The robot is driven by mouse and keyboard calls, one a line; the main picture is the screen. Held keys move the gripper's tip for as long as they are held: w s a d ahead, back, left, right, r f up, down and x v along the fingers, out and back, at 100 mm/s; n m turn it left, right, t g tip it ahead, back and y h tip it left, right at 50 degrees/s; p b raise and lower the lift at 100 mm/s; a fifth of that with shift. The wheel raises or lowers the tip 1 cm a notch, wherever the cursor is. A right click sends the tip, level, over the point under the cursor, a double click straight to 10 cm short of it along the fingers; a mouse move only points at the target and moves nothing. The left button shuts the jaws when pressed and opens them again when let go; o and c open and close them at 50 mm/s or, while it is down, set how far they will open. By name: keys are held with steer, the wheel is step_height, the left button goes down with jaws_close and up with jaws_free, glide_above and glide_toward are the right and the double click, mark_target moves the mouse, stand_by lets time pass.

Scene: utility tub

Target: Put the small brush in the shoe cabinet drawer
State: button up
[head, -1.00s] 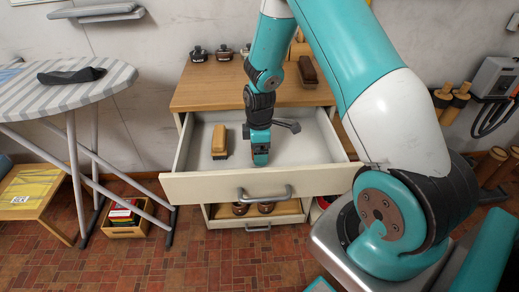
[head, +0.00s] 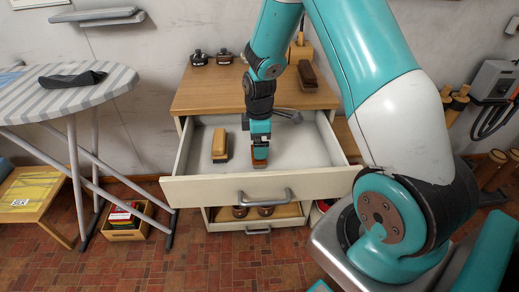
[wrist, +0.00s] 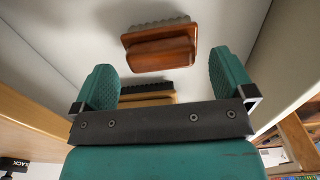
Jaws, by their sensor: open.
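My gripper (head: 260,146) points down into the drawer, directly over this brush. In the wrist view the two teal fingers (wrist: 165,78) are spread wide with nothing held between them. In the head view my gripper hides part of the brush's upper side.
A tan brush (head: 220,147) lies left of it in the drawer. Black polish tins (head: 198,57) and a dark brown brush (head: 307,74) stand on the cabinet top (head: 210,92). An ironing board (head: 65,92) stands left. The drawer's left front has free floor.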

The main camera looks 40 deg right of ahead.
step_height(320, 180, up, 7)
steer(key=shift+a+r, duration=0.1)
steer(key=s+a+r+m+y, duration=0.1)
steer(key=s+a+r, duration=0.3)
steer(key=a+r, duration=0.4)
steer(key=s+a+r+m+y, duration=0.1)
steer(key=s+a+r, duration=0.3)
steer(key=s+a, duration=0.3)
steer(key=s+a+r+m+y, duration=0.2)
steer(key=s+a+r, duration=0.2)
steer(key=s+a, duration=0.3)
steer(key=s, duration=0.4)
steer(key=shift+s+a+r, duration=0.15)
steer(key=shift+r, duration=0.15)
